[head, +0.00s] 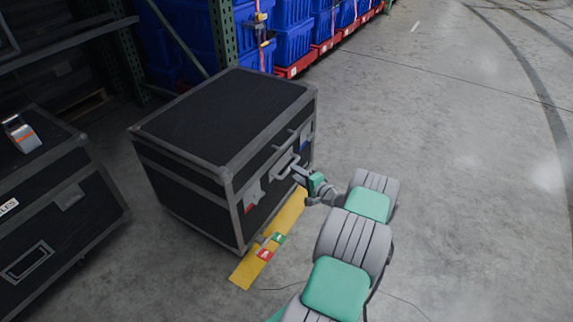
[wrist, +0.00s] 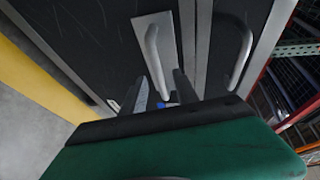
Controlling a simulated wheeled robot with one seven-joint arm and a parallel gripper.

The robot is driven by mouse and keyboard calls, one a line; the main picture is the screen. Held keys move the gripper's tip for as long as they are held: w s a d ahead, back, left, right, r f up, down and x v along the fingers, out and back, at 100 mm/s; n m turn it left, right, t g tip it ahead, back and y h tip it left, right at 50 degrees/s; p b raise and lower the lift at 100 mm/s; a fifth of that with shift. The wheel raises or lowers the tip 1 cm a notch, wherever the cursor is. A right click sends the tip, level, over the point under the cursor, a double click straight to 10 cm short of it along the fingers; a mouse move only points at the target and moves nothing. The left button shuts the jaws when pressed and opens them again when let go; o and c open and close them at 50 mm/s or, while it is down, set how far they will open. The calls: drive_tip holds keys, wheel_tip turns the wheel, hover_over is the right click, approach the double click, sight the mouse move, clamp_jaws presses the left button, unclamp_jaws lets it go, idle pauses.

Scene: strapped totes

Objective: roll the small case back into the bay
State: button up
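The small case (head: 222,120), black with grey metal edges, stands upright on the floor in the middle of the head view. A light grey handle (head: 287,166) sits on its right-hand face; the handle also shows in the wrist view (wrist: 153,50). My gripper (head: 302,172) is at that face beside the handle. In the wrist view my gripper's two dark fingers (wrist: 162,92) are apart, with the handle's lower end appearing between them and a gap visible. Whether they touch it is unclear. A yellow floor strip (head: 240,275) with red and green markers runs along the case's near bottom edge.
Another black case (head: 60,215) stands to the left, with an orange-and-white object (head: 21,134) on top. Green rack posts (head: 222,30) and blue totes (head: 292,45) on red bases stand behind. Open concrete floor (head: 455,150) lies to the right.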

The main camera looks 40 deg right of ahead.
drive_tip(key=shift+h, duration=0.3)
drive_tip(key=w, duration=0.1)
drive_tip(key=w+d+f+b, duration=0.1)
drive_tip(key=w, duration=0.1)
drive_tip(key=w+d, duration=0.1)
drive_tip(key=w, duration=0.1)
drive_tip(key=shift+w+f+b, duration=0.15)
drive_tip(key=shift+w+b, duration=0.05)
drive_tip(key=shift+b, duration=0.2)
drive_tip(key=shift+a, duration=0.1)
clamp_jaws()
idle(0.5)
